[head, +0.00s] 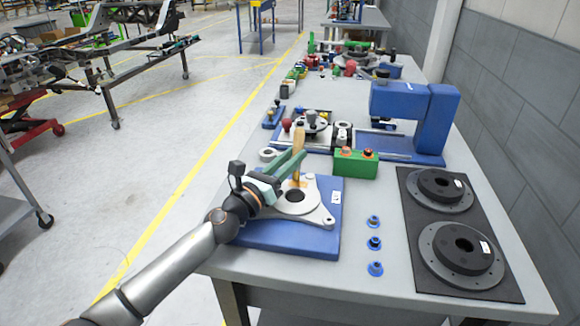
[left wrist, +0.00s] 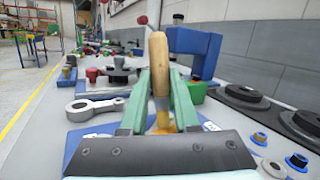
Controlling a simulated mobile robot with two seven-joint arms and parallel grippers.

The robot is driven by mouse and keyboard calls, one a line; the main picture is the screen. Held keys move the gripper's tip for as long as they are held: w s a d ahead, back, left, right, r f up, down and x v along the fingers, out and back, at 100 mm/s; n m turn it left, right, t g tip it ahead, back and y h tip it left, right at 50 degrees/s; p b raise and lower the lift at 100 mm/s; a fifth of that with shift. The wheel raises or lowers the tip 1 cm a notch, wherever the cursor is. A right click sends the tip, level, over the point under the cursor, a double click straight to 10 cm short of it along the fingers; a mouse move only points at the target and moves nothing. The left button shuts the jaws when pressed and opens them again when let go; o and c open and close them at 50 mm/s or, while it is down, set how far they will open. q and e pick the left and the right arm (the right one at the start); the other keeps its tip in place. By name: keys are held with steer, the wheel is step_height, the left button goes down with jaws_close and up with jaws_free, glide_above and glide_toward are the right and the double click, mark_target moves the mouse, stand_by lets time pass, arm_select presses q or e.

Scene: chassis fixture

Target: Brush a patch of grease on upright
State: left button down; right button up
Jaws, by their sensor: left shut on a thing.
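A brush with a wooden handle (head: 299,139) stands nearly upright in my left gripper (head: 292,167), whose green fingers are shut on it. In the left wrist view the handle (left wrist: 159,62) rises between the fingers, and the yellowish lower part (left wrist: 162,121) shows below. The grey metal upright (head: 297,204), with a large round hole, lies on a blue fixture plate (head: 290,240). The brush's lower end is over the far side of the upright. An orange-yellow area (head: 298,182) shows there; I cannot tell bristles from grease, or whether they touch. My right gripper is not in view.
A green box with buttons (head: 356,163) and a blue press (head: 425,115) stand beyond the plate. Two dark discs (head: 460,248) lie on a black mat at the right. Several blue-rimmed small parts (head: 374,243) sit between. A ring-ended metal part (left wrist: 92,107) lies left of the gripper.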

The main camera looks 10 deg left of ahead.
arm_select(q)
steer(key=shift+w+f, duration=0.15)
steer(key=shift+w, duration=0.4)
steer(key=shift+s+p, duration=0.45)
steer(key=shift+s, duration=0.65)
steer(key=shift+s+f, duration=0.15)
steer(key=shift+s, duration=0.85)
step_height(320, 180, up, 6)
steer(key=p, duration=0.6)
steer(key=shift+r, duration=0.2)
steer(key=shift+w+r+p, duration=0.1)
steer(key=shift+p, duration=0.2)
step_height(320, 180, up, 3)
steer(key=p, duration=0.2)
steer(key=shift+p, duration=0.4)
steer(key=shift+f, duration=0.2)
